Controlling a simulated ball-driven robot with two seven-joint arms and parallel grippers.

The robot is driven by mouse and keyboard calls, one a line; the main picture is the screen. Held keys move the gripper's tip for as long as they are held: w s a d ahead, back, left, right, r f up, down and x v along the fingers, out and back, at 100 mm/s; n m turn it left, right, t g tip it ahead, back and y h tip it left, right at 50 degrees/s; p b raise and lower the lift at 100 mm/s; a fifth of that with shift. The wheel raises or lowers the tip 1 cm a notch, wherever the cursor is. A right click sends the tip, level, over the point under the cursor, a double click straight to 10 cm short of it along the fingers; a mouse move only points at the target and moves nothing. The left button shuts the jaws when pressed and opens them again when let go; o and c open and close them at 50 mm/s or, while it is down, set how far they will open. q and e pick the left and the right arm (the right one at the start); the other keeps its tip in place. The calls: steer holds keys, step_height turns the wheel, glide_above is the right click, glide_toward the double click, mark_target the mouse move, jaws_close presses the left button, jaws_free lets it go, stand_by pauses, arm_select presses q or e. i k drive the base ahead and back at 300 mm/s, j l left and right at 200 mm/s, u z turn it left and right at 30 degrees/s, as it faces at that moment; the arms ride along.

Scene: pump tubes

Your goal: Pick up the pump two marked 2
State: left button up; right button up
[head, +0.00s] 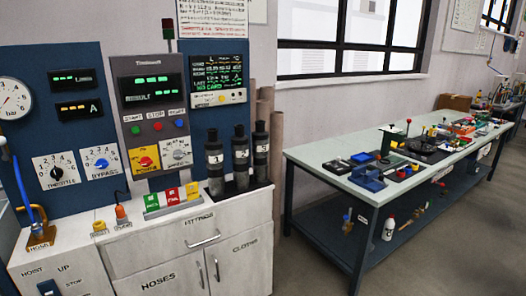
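Three dark grey upright cylinders with black caps and white labels stand in a row in a black holder (243,191) at the right end of the white cabinet. The middle one, which by its place in the row looks like pump two (240,166), has a small label whose number is hard to read. The left pump (215,172) and the right pump (261,160) stand close beside it. Neither of my grippers shows in the head view.
A blue panel (60,135) with gauge, knobs and displays rises behind the cabinet (185,235). Red, yellow and green cards (172,197) stand left of the pumps. A long workbench (330,160) with tools and trays runs to the right, with open floor (440,240) before it.

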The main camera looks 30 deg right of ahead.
mark_target(239, 142)
steer(key=z, duration=0.35)
steer(key=i+l+z, duration=0.1)
steer(key=z, duration=0.25)
steer(key=i+z, duration=0.15)
steer(key=z, duration=0.2)
